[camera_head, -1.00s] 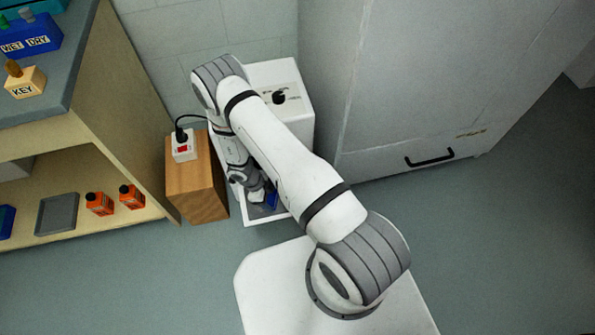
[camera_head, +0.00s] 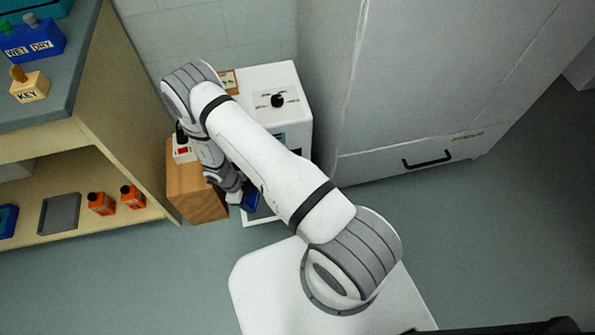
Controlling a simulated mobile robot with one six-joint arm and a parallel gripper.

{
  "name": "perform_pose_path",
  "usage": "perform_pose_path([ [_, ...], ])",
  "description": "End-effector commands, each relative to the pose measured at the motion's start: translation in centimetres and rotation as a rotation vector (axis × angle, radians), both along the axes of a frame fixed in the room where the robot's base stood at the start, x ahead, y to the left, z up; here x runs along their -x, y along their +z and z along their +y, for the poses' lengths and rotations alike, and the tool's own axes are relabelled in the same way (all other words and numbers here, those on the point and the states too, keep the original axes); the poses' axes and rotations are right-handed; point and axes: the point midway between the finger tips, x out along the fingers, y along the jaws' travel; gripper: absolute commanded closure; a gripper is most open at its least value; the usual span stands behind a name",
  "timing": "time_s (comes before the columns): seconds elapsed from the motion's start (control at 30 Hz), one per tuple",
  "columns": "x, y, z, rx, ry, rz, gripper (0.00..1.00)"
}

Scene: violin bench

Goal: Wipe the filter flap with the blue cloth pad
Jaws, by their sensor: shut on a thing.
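The blue cloth pad (camera_head: 251,202) shows as a small dark blue patch at my gripper (camera_head: 240,199), low in front of the white appliance (camera_head: 296,112). My gripper is shut on the pad, and my arm hides part of it. The filter flap (camera_head: 264,213) appears to be the white-edged piece with a grey face at the foot of the appliance. The pad is over its left part; I cannot tell whether they touch.
A wooden block (camera_head: 190,190) stands close left of my gripper, with a white switch box (camera_head: 183,150) on it. A shelf unit (camera_head: 120,120) is farther left. A tall grey cabinet (camera_head: 420,90) stands right. Floor in front is partly clear.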

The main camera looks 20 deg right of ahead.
Motion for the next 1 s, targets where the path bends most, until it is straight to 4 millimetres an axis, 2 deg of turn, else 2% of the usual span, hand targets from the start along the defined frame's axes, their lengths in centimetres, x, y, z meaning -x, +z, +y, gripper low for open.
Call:
perform_pose_path([
  [0.1, -0.1, 1.5, -0.1, -0.001, -0.004, -0.001, 0.56],
  [0.5, -0.2, 4.6, -0.5, 0.0, -0.014, 0.0, 0.56],
  [1.0, -0.2, 4.9, -0.6, 0.0, -0.016, 0.0, 0.56],
])
